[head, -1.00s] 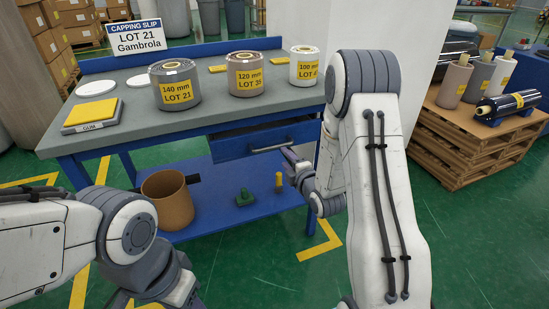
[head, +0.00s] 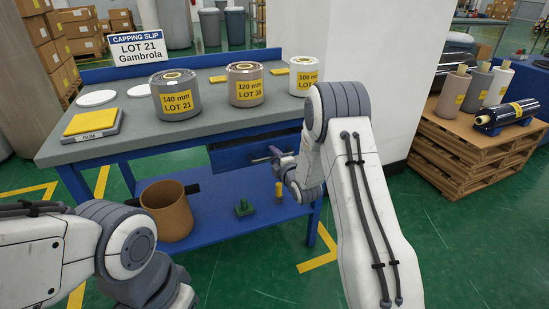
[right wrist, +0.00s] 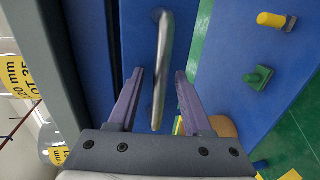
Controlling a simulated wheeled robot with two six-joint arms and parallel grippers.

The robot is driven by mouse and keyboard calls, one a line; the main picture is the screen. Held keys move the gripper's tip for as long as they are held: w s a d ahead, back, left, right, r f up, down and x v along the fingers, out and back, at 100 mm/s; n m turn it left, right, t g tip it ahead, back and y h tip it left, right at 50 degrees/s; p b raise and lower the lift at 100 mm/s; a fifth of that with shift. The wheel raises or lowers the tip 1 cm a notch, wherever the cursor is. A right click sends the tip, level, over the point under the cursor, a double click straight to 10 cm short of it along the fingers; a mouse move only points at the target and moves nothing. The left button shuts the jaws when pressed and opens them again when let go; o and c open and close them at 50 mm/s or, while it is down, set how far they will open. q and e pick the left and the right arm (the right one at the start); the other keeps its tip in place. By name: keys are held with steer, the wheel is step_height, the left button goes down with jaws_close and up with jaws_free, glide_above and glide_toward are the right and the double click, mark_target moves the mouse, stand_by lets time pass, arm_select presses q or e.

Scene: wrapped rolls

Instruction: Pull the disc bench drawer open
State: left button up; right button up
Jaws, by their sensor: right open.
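The drawer front (head: 232,156) is a blue panel under the right part of the bench top. It looks closed, though my right arm hides its right part. In the right wrist view its metal bar handle (right wrist: 162,60) stands out from the blue front (right wrist: 138,35). My right gripper (head: 270,156) is at the drawer front. In the right wrist view the gripper (right wrist: 160,95) is open, with one finger on each side of the handle and gaps showing. My left arm shows at lower left, its gripper out of view.
The bench top (head: 135,140) holds three wrapped rolls, a sign and a yellow-topped gum block (head: 92,123). On the lower shelf (head: 215,235) stand a brown bin (head: 167,212), a green piece (head: 244,207) and a yellow peg (head: 278,191). A pallet stack (head: 460,160) is at right.

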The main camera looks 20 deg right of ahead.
jaws_close()
stand_by(1.3)
